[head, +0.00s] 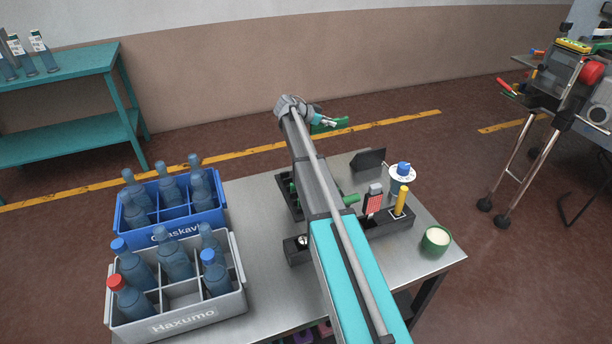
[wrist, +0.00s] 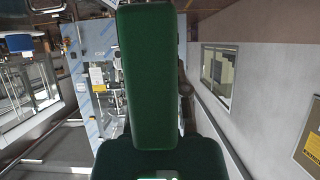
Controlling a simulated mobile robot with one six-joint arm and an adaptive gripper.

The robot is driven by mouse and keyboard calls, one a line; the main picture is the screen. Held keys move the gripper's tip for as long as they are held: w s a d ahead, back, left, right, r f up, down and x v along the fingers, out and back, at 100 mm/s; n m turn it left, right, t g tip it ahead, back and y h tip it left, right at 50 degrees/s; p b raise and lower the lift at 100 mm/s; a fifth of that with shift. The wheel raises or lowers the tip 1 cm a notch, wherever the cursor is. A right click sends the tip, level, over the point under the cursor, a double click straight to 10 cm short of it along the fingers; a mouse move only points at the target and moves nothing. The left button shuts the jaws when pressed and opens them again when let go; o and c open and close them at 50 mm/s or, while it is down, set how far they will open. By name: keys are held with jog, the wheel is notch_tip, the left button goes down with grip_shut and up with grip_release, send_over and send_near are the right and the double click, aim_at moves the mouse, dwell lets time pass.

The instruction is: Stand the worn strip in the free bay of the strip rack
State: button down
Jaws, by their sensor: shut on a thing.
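My gripper (head: 322,122) is raised beyond the far edge of the table, above the floor. It is shut on a green strip, which I take to be the worn strip (head: 338,126); it points to the right in the head view. In the wrist view the strip (wrist: 150,75) fills the middle, close to the camera, with a wider green part below it. A dark rack (head: 283,193) with green pieces in it, likely the strip rack, stands on the table, partly hidden by my arm. I cannot make out its free bay.
Blue (head: 172,235) and grey (head: 190,325) bottle crates fill the table's left. A dark holder (head: 378,228) carries a red-faced item and a yellow item (head: 402,200). A dark plate (head: 368,160), white disc (head: 402,174) and green cup (head: 436,241) are at right.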

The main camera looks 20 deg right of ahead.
jog(key=s+a+f+b, duration=0.1)
jog(key=a+f+b, duration=0.1)
jog(key=a, duration=0.1)
jog(key=s+a+f+b, duration=0.2)
jog(key=a+f+b, duration=0.1)
jog(key=a, duration=0.1)
jog(key=s+a+f+b, duration=0.2)
jog(key=a+f+b, duration=0.1)
jog(key=a, duration=0.1)
jog(key=shift+s+f, duration=0.15)
jog(key=shift+s, duration=0.05)
jog(key=shift+s+a+f+b, duration=0.15)
jog(key=shift+a+f+b, duration=0.2)
jog(key=shift+a+b, duration=0.15)
jog(key=shift+f, duration=0.1)
jog(key=shift+s+a+f+b, duration=0.2)
jog(key=shift+a+f+b, duration=0.1)
jog(key=shift+f+b, duration=0.25)
notch_tip(320, 180, down, 3)
jog(key=b, duration=0.3)
jog(key=shift+r, duration=0.1)
jog(key=shift+s+f+b, duration=0.3)
jog(key=shift+f+b, duration=0.05)
jog(key=shift+b, duration=0.3)
